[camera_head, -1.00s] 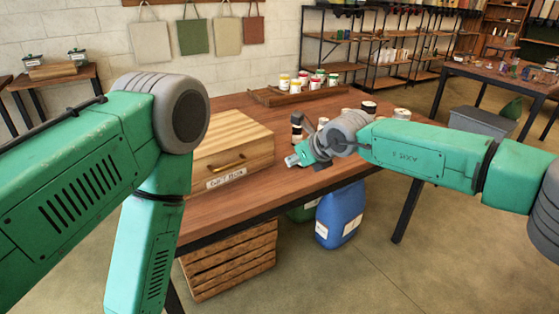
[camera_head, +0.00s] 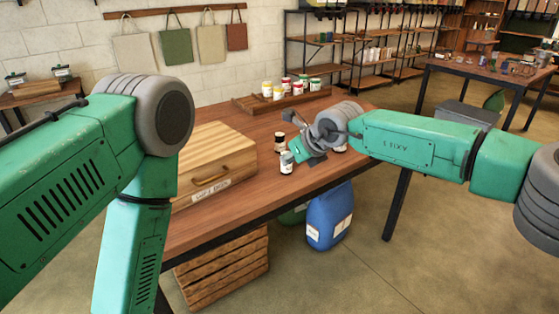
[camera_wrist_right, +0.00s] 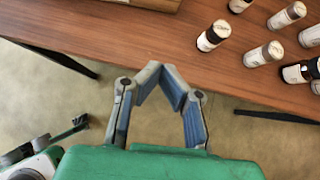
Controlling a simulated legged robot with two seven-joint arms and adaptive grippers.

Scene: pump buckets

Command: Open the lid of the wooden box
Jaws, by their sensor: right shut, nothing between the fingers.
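The wooden box (camera_head: 222,146) stands on the table with its lid down. A brass handle (camera_head: 211,187) and a white label are on its front. In the right wrist view only the box's lower edge (camera_wrist_right: 150,3) shows, at the top. My right gripper (camera_head: 304,152) is to the right of the box, apart from it, above the table's front part. In the right wrist view its fingers (camera_wrist_right: 162,75) are shut and empty over the table's front edge. My left arm comes down at the left, partly over the box's left side; its gripper is out of view.
Several small jars (camera_head: 286,163) stand around my right gripper; they also show in the right wrist view (camera_wrist_right: 213,36). A tray of paint jars (camera_head: 278,95) is at the table's back. A blue container (camera_head: 329,215) and a slatted crate (camera_head: 222,268) are below the table.

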